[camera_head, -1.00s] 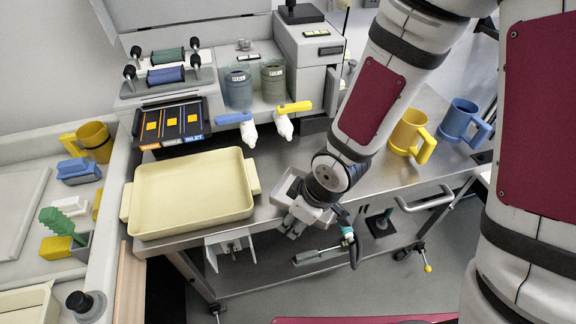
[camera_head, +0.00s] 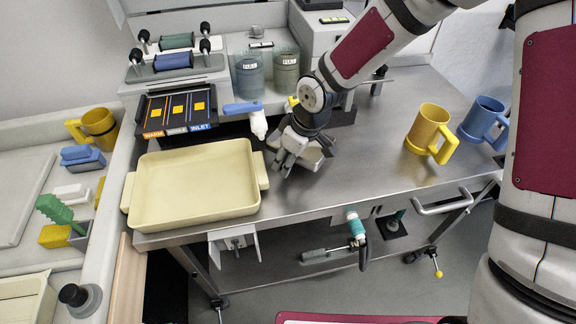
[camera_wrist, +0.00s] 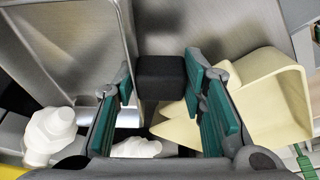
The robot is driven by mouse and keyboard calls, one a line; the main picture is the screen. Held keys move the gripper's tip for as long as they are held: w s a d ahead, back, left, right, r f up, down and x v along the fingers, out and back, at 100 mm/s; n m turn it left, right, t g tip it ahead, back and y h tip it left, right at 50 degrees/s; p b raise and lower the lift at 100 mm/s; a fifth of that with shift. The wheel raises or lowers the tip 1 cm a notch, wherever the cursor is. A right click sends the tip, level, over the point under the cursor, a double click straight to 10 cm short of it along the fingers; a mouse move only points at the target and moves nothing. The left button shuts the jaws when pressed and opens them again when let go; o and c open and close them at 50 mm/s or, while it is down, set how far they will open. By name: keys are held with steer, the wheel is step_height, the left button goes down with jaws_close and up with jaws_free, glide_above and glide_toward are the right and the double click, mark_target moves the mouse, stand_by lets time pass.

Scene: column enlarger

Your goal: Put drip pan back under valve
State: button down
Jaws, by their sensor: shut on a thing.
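The drip pan (camera_head: 322,150) is a small shallow grey tray, just right of my gripper (camera_head: 290,152) over the steel table, mostly hidden by the gripper. In the wrist view my gripper (camera_wrist: 160,98) is shut on the pan's black block-shaped handle (camera_wrist: 160,76), and the pan's metal body (camera_wrist: 65,45) spreads to the upper left. A white valve with a blue handle (camera_head: 243,108) is left of the gripper. A second valve with a yellow handle (camera_head: 293,101) is mostly hidden behind my arm. A white valve body (camera_wrist: 50,132) shows lower left in the wrist view.
A large cream tray (camera_head: 195,185) lies left of my gripper on the steel table (camera_head: 375,165). Two canisters (camera_head: 249,75) stand behind the valves. Yellow (camera_head: 428,125) and blue (camera_head: 482,118) mugs stand at the right. The table between gripper and mugs is clear.

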steer(key=shift+w, duration=0.2)
steer(key=shift+f, duration=1.75)
steer(key=shift+f, duration=0.15)
steer(key=c, duration=1)
jaws_free()
